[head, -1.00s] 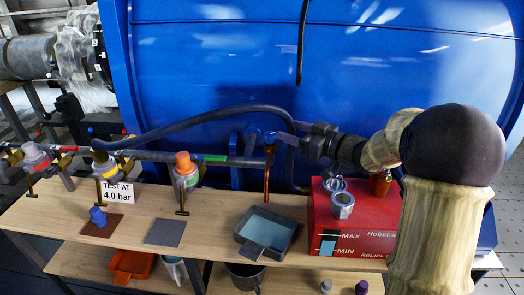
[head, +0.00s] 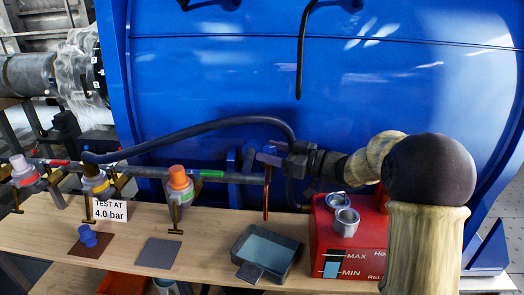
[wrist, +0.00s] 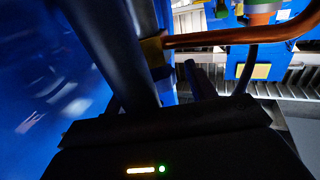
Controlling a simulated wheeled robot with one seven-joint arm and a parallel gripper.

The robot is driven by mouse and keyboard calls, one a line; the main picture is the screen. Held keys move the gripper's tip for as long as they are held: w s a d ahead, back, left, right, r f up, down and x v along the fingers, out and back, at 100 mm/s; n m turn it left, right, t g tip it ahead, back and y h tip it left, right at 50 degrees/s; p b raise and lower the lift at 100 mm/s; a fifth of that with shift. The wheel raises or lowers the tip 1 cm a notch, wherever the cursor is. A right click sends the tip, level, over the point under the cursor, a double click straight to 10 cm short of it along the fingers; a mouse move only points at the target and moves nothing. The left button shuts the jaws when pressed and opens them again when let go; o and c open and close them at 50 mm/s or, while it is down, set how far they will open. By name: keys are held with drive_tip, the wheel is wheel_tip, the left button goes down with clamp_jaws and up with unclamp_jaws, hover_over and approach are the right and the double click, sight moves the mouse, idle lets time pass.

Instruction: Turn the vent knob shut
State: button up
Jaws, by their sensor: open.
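My gripper (head: 268,156) is open at the end of the manifold pipe, right above the copper drain tube (head: 266,195). The blue vent knob at the top of that tube is mostly hidden by my fingers in the head view, so I cannot tell whether they touch it or how far it is turned. In the wrist view the copper tube (wrist: 230,36) runs to the right from a brass fitting (wrist: 153,52) in front of my gripper, and the knob cannot be made out there.
A black hose (head: 200,133) arches over the pipe close to my gripper. Orange-capped valve (head: 179,181) is to the left. The blue tank (head: 220,70) stands close behind.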

drive_tip(key=x, duration=0.3)
drive_tip(key=shift+w, duration=0.1)
drive_tip(key=c, duration=1)
drive_tip(key=shift+o, duration=0.2)
